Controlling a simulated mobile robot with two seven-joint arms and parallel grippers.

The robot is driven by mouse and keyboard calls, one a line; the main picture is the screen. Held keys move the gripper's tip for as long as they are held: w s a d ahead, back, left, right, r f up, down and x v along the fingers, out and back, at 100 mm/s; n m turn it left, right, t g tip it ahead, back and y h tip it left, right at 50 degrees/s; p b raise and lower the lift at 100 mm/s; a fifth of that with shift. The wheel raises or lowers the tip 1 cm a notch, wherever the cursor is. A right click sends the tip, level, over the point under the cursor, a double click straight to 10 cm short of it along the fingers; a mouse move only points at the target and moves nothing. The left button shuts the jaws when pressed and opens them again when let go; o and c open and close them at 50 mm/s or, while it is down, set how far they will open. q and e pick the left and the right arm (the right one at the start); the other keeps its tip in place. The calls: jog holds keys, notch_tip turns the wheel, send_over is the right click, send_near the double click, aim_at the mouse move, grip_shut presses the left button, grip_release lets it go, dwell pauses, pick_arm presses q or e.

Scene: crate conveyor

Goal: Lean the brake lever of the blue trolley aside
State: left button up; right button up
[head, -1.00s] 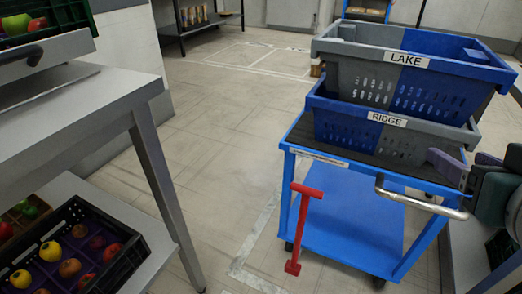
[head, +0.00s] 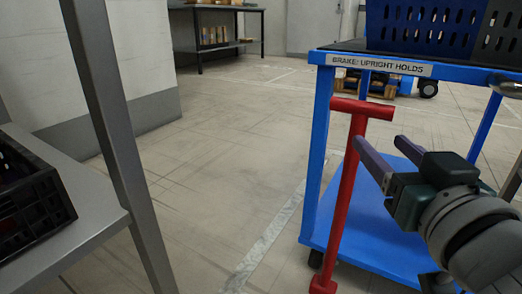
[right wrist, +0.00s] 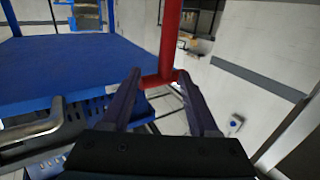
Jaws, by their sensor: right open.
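The blue trolley (head: 318,150) stands at the right of the head view, with a label about the brake on its top edge. Its red brake lever (head: 346,190) has a T-shaped top and stands roughly upright beside the near corner post. My right gripper (head: 381,146) is open, with its purple fingers pointing at the lever just below the crossbar. In the right wrist view the lever (right wrist: 170,40) appears at the gap between the fingertips (right wrist: 159,76). I cannot tell whether they touch it. My left gripper is not in view.
Crates (head: 425,22) rest on the trolley's top. A grey table frame (head: 115,130) with a black crate (head: 30,205) stands at the left. Open floor lies between it and the trolley. A shelf (head: 215,28) and another blue cart (head: 428,88) are farther back.

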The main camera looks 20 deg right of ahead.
pick_arm(q)
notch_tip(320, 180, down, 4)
jog(key=b, duration=0.3)
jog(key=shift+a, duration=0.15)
pick_arm(e)
jog(key=a+f+x, duration=0.1)
jog(key=x, duration=0.9)
jog(key=shift+w+f+y, duration=0.3)
jog(key=shift+w+f, duration=0.05)
jog(key=shift+w, duration=0.05)
jog(key=c, duration=0.6)
grip_shut()
